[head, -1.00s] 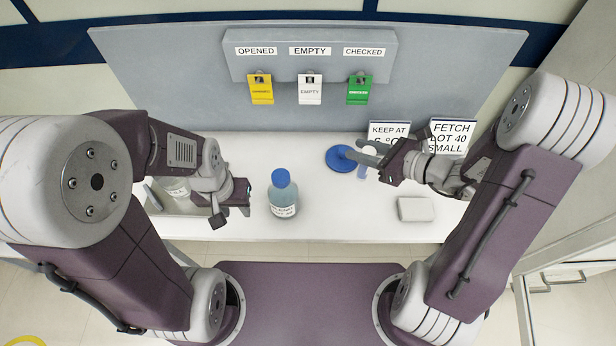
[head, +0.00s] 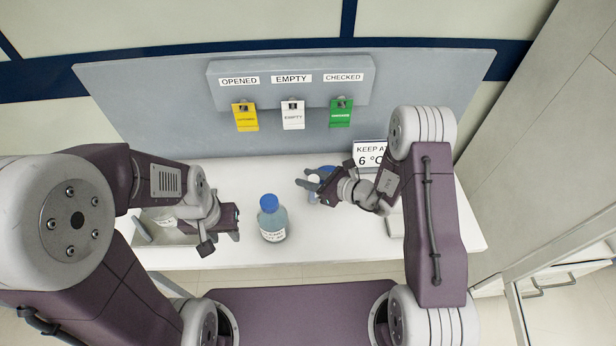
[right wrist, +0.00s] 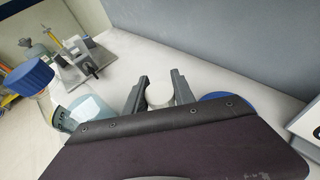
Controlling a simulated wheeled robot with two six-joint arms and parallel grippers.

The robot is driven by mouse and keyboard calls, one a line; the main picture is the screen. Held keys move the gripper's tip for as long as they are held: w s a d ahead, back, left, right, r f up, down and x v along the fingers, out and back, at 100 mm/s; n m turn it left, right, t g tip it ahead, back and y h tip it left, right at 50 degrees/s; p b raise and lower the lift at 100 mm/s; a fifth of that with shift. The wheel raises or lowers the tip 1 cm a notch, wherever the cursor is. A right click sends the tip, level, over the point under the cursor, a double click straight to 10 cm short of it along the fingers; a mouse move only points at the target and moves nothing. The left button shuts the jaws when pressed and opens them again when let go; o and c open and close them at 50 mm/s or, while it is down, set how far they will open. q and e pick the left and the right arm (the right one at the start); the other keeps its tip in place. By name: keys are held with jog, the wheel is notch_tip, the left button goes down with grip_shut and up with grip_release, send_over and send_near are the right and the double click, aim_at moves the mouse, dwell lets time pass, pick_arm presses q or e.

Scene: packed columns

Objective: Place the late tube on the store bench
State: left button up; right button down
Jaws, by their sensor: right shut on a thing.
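My right gripper (head: 314,186) is shut on a small tube with a white top (head: 313,179), over the white bench (head: 345,243), right of the bottle. In the right wrist view the tube's pale round top (right wrist: 160,94) shows between the two fingers; the body below is mostly hidden. I cannot tell whether it touches the bench. My left gripper (head: 236,222) hangs over the left part of the bench, beside the bottle; its finger gap is not clear.
A blue-capped bottle (head: 272,222) stands mid-bench, between my grippers. A blue disc (right wrist: 228,97) lies beside the right gripper. A grey tray (head: 165,238) is at left, a "KEEP AT 6 °C" sign (head: 369,154) at the back right. Yellow, white and green tags hang above.

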jog(key=shift+s+f, duration=0.1)
jog(key=c, duration=1.1)
grip_release()
jog(key=shift+o, duration=0.2)
